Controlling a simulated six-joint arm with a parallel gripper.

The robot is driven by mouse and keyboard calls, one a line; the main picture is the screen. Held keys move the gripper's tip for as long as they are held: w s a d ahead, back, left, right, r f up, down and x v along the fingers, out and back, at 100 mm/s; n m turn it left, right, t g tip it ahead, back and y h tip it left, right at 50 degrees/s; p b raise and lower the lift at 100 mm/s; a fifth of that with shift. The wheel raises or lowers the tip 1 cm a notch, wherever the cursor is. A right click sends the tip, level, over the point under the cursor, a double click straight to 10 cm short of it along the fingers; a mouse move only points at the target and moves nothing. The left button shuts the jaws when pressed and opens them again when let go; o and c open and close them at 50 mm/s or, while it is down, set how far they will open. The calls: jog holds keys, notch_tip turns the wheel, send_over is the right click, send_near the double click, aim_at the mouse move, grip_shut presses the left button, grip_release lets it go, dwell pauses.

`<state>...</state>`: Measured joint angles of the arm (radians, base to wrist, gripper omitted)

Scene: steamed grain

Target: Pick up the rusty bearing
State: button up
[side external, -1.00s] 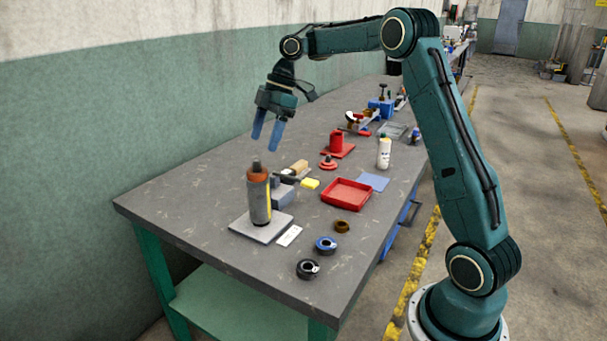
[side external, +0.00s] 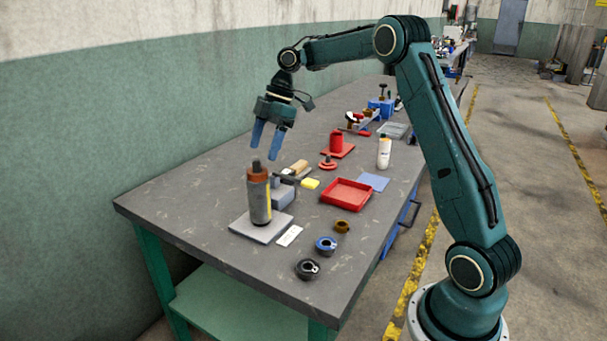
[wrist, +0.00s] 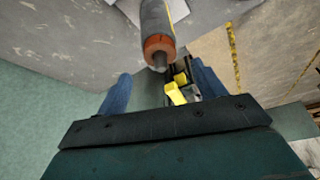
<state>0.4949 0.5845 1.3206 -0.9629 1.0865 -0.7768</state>
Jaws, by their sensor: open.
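The rusty bearing (side external: 342,226) is a small brown ring lying flat on the grey workbench, near its front edge in the side view. A blue-and-black bearing (side external: 326,244) and a dark bearing (side external: 307,269) lie in a row with it. My gripper (side external: 263,152) is open and empty, with blue fingers pointing down. It is high above the bench, up and to the left of the rusty bearing, above and behind the bottle. In the wrist view the open fingers (wrist: 162,82) show at both sides, and I cannot make out the rusty bearing there.
A grey bottle with an orange cap (side external: 259,197) stands upright on a pale plate (side external: 240,227), near my gripper. Bare bench surrounds the bearings.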

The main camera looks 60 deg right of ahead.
aim_at(259, 164)
jog(key=shift+f, duration=0.1)
jog(key=shift+x, duration=2.85)
jog(key=shift+c, duration=0.2)
jog(key=c, duration=1.1)
